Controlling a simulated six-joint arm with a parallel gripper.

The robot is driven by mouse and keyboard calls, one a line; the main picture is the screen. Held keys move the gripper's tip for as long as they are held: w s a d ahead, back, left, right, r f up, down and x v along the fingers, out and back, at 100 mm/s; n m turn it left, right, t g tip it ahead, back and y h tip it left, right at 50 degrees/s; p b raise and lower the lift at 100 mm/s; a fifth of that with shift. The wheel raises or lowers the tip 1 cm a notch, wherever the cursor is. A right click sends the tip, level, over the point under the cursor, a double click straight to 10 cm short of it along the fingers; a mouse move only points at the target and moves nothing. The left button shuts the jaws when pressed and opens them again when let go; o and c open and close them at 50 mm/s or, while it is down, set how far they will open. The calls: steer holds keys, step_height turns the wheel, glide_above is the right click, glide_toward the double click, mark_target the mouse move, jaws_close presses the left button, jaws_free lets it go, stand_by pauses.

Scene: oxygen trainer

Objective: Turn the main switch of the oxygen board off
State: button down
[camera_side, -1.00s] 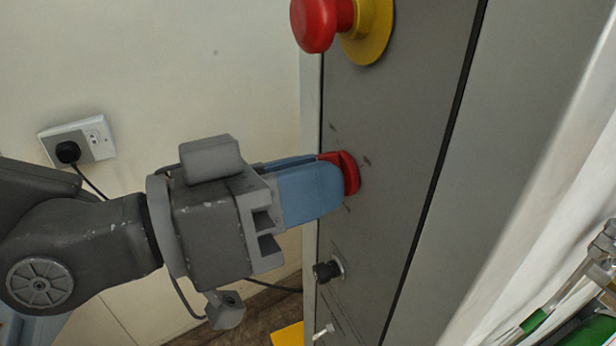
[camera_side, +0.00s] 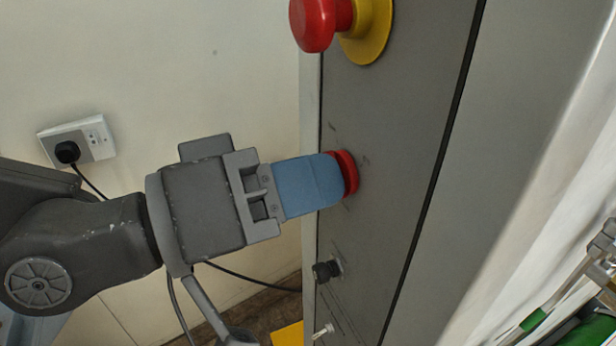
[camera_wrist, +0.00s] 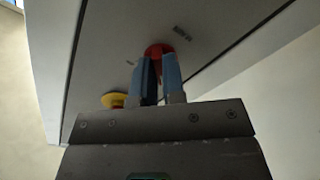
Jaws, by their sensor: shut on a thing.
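The main switch (camera_side: 348,173) is a red rotary knob on the grey front of the oxygen board (camera_side: 400,110). My gripper (camera_side: 335,180) has blue fingers and is shut on this knob, which hides most of its handle in the side view. In the wrist view the red knob (camera_wrist: 158,49) shows between and behind the two blue fingertips (camera_wrist: 160,65).
A red mushroom button (camera_side: 318,22) on a yellow collar sits above the switch. A small black knob (camera_side: 326,270) and a metal toggle (camera_side: 323,331) are below it. A wall socket (camera_side: 80,140) with a plugged cable is at the left.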

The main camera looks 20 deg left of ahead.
steer(key=shift+r, duration=0.1)
steer(key=c, duration=1.2)
jaws_free()
steer(key=v, duration=1.3)
steer(key=shift+s+a, duration=0.25)
steer(key=shift+a, duration=0.05)
